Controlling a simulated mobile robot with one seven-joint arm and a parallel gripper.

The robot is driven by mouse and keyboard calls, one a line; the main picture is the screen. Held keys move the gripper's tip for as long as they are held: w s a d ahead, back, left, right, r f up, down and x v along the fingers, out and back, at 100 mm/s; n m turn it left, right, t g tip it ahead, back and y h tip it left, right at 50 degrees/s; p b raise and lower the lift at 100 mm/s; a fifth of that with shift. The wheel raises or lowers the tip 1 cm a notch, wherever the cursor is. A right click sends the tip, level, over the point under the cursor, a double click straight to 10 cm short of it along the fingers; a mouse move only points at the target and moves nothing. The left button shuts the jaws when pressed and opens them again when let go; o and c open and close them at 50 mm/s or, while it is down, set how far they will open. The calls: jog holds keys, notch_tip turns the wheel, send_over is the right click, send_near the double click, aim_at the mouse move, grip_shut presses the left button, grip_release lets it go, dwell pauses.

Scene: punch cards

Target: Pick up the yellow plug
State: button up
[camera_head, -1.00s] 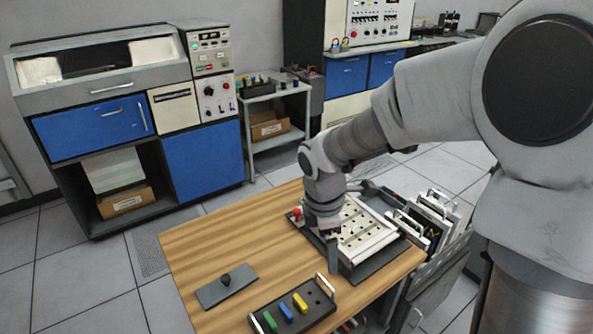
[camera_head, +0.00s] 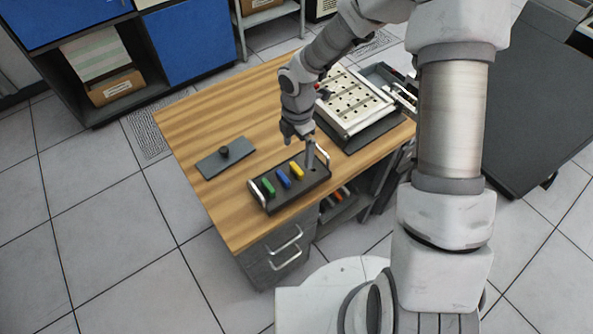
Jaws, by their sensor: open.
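The yellow plug (camera_head: 297,170) stands in a black tray (camera_head: 291,190) with handles at both ends, near the front edge of the wooden table. It is the rightmost of the coloured plugs, beside a blue plug (camera_head: 283,178) and a green plug (camera_head: 267,187). My gripper (camera_head: 311,162) is open and empty. It points down over the right end of the tray, just right of the yellow plug, apart from it as far as I can tell. One finger is seen clearly; the other is partly hidden.
A dark flat plate with a black knob (camera_head: 225,155) lies left of the tray. A board with rows of holes (camera_head: 352,102) sits at the table's back right. The wooden tabletop (camera_head: 195,122) is bare at the back left.

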aim_at(296, 168)
jog(key=f, duration=0.6)
jog(key=shift+s+a+f, duration=0.15)
jog(key=shift+s+f, duration=0.15)
jog(key=shift+s, duration=0.05)
jog(key=c, duration=1.2)
jog(key=shift+r, duration=0.2)
